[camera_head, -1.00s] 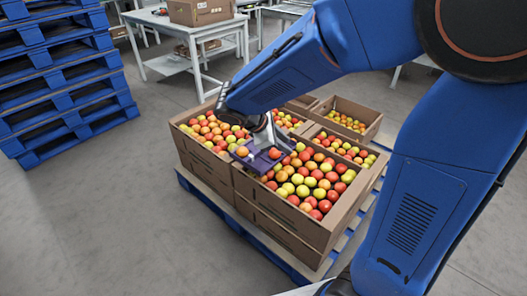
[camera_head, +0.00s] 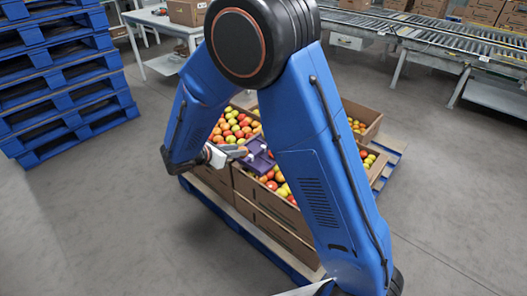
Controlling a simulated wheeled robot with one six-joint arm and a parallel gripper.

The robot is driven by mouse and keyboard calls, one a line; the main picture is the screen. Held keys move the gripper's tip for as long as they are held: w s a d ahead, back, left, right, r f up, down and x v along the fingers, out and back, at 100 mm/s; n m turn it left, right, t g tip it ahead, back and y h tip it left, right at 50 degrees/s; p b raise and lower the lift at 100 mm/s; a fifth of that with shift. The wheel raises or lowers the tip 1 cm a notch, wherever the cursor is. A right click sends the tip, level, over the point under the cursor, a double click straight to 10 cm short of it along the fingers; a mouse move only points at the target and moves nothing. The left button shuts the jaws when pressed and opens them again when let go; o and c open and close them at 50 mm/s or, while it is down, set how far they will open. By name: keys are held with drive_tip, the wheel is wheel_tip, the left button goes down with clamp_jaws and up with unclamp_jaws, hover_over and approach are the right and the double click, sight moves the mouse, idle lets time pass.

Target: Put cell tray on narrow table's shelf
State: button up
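The picture is too small to tell whether the fingers are closed on the tray. My arm hides the tray's right part. A narrow white table (camera_head: 150,20) stands at the back left. Its lower shelf (camera_head: 168,65) is partly visible; my arm covers its right part.
A tall stack of blue pallets (camera_head: 70,110) is at the left. A carton (camera_head: 186,12) is on the narrow table. A roller conveyor (camera_head: 440,38) runs at the back right. The floor between is clear.

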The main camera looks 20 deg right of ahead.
sight(261, 148)
drive_tip(key=x, duration=1.5)
drive_tip(key=shift+d+f, duration=0.25)
clamp_jaws()
